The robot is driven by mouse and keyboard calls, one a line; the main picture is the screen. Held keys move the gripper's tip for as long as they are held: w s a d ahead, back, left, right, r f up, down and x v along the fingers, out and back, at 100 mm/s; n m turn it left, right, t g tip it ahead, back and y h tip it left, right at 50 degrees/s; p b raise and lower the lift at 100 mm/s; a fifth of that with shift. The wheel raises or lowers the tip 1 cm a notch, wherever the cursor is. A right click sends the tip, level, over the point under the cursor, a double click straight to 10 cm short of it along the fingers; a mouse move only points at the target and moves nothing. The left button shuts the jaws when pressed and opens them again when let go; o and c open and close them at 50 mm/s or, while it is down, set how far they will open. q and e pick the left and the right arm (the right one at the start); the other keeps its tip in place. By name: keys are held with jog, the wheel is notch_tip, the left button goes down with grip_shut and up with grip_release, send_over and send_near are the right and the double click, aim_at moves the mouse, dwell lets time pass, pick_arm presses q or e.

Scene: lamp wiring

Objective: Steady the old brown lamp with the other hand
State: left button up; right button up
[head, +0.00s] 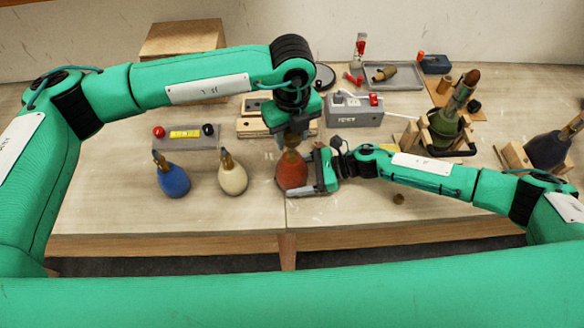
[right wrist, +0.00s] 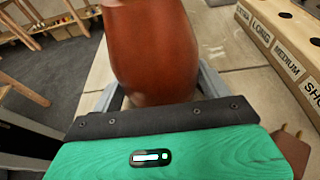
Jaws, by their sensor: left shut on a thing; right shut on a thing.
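The old brown lamp (head: 291,174), reddish brown with a brass-coloured neck, stands upright near the table's front edge, in the middle of the head view. My left gripper (head: 291,138) comes down from above and is shut at the lamp's neck; its fingertips are partly hidden. My right gripper (head: 303,174) reaches in from the right, low down, and is shut on the lamp's body. In the right wrist view the lamp's rounded body (right wrist: 155,50) sits between the two grey fingers; its top is out of frame.
A blue lamp (head: 173,181) and a cream lamp (head: 232,179) stand close on the left. A grey box with red and black knobs (head: 185,142) is behind them. A green lamp (head: 446,124) stands in a holder at right. A small brown piece (head: 398,198) lies near the front.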

pick_arm(q)
jog(key=shift+r, duration=1.45)
pick_arm(e)
jog(key=o, duration=1.1)
jog(key=v, duration=0.7)
jog(key=shift+d+r, duration=0.1)
jog(key=shift+d, duration=0.1)
jog(key=shift+s, duration=0.1)
